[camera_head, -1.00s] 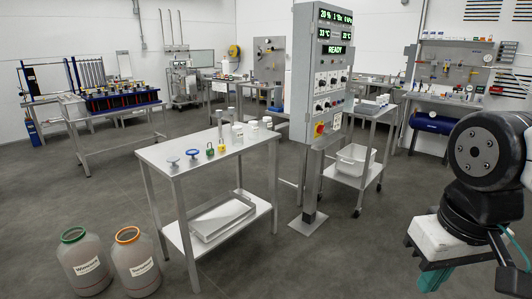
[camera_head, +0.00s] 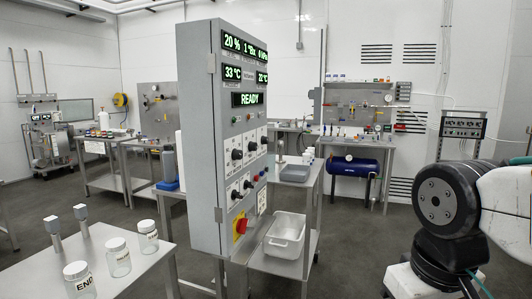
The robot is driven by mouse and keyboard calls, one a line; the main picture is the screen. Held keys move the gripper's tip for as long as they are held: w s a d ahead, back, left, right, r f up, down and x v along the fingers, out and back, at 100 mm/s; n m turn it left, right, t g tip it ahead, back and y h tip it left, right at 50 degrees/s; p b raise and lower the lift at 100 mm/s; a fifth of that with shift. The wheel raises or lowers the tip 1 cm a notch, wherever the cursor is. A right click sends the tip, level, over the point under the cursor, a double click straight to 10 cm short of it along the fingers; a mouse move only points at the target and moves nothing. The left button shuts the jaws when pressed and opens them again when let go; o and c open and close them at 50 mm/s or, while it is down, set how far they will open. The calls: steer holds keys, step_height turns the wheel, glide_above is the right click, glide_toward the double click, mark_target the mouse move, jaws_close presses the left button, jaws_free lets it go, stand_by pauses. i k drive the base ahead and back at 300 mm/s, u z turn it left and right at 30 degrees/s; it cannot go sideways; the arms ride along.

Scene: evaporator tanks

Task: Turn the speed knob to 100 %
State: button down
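The grey control cabinet (camera_head: 203,150) stands in the middle, its front turned to the right and seen at a slant. Its green display (camera_head: 232,42) reads 20 % at top left, with 33 °C, 22 °C and READY (camera_head: 249,99) below. Several black knobs sit on the white panels of the front, among them an upper left knob (camera_head: 237,154) and a lower left knob (camera_head: 235,195). Their labels are too small to read, so I cannot tell which is the speed knob. My arm is at the right edge, well apart from the cabinet; my gripper's fingers are below the picture.
A red rotary switch on yellow (camera_head: 240,227) is low on the cabinet front. A steel table (camera_head: 130,262) with labelled jars is at lower left. A cart with a white tub (camera_head: 286,236) stands right behind the cabinet. Open floor (camera_head: 345,250) lies between the cart and my arm.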

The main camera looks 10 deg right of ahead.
mark_target(264, 140)
steer(key=z, duration=0.5)
steer(key=k, duration=0.45)
steer(key=z, duration=0.7)
steer(key=i, duration=0.7)
steer(key=u, duration=0.95)
steer(key=i, duration=0.85)
steer(key=u, duration=0.95)
